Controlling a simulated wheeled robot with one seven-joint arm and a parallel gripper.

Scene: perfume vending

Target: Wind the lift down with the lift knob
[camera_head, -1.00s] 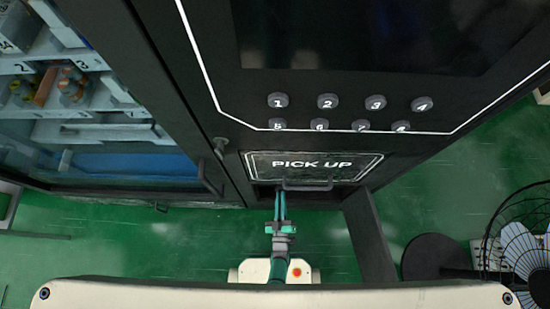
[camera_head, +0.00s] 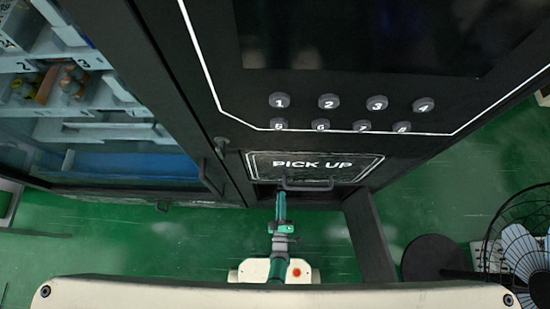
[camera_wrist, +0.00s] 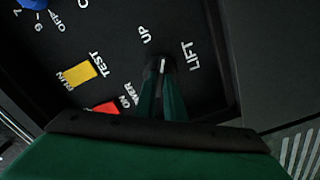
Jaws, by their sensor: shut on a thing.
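The lift knob (camera_wrist: 162,66) is a small dark knob with a white pointer mark, on a black panel in the wrist view. White "UP" and "LIFT" lettering stands beside it. My gripper (camera_wrist: 163,85) has its two green fingers shut on the knob, which they partly cover. In the head view my gripper (camera_head: 281,210) reaches in under the "PICK UP" flap (camera_head: 314,166). The knob is hidden in that view. The lift itself cannot be made out for certain.
A yellow switch (camera_wrist: 78,74), a red switch (camera_wrist: 105,107) and a blue knob (camera_wrist: 33,4) share the panel. A glass-fronted cabinet (camera_head: 130,165) with shelved bottles is at the left. A fan (camera_head: 520,245) stands at the right.

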